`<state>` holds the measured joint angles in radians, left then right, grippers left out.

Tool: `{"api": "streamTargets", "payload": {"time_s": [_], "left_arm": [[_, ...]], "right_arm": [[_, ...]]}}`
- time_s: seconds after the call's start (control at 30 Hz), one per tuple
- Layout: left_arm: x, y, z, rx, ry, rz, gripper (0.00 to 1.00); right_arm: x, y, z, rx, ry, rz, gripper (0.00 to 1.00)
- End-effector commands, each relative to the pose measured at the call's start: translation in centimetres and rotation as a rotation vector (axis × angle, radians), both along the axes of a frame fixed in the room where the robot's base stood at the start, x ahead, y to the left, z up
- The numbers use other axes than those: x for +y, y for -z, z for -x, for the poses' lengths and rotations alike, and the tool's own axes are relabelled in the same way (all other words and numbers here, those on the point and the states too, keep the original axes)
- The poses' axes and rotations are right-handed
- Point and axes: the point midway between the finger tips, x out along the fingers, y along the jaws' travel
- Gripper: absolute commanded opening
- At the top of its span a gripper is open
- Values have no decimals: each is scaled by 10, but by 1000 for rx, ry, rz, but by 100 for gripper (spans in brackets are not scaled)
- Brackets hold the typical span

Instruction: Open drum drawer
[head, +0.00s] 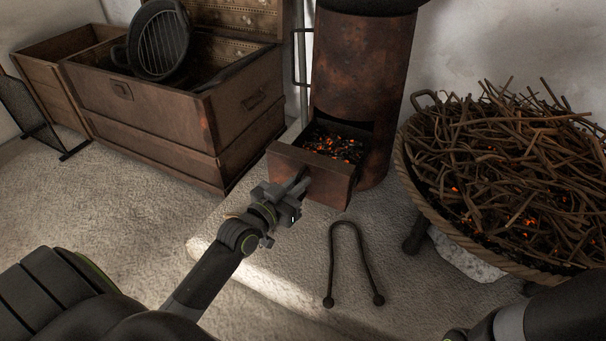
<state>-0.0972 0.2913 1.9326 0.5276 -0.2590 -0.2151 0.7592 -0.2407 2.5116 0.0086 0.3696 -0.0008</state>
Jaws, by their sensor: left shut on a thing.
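The rusty drum (360,70) stands upright against the wall at upper centre. Its drawer (329,186) is pulled out at the bottom front, and glowing embers (335,145) show inside it. My left gripper (301,187) is at the drawer's front face, shut on the drawer handle, which is mostly hidden by the fingers. My right arm shows only in part at the lower right edge; its gripper is not visible.
Black tongs (350,262) lie on the pale floor in front of the drawer. A wide basket of twigs (500,190) with embers stands at right. A wooden chest (150,115) with a dark grill pan (158,42) stands at left.

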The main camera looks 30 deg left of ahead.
Motion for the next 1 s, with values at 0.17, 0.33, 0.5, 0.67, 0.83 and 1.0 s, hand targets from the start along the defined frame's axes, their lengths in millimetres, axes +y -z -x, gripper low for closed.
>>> {"api": "streamTargets", "payload": {"time_s": [0.17,0.33,0.5,0.67,0.83,1.0], "left_arm": [[0,0,10,0,0,-3,0],[-1,0,11,0,0,-3,0],[0,0,11,0,0,-2,0],[0,0,10,0,0,-2,26],[-1,0,10,0,0,-2,26],[0,0,15,1,0,-1,26]], "right_arm": [[0,-1,0,-1,2,2,36],[0,-1,0,-2,3,3,36],[0,-1,0,-2,3,3,36],[0,-1,0,-1,4,2,36],[0,-1,0,0,4,3,36],[0,-2,0,-1,4,2,36]]}}
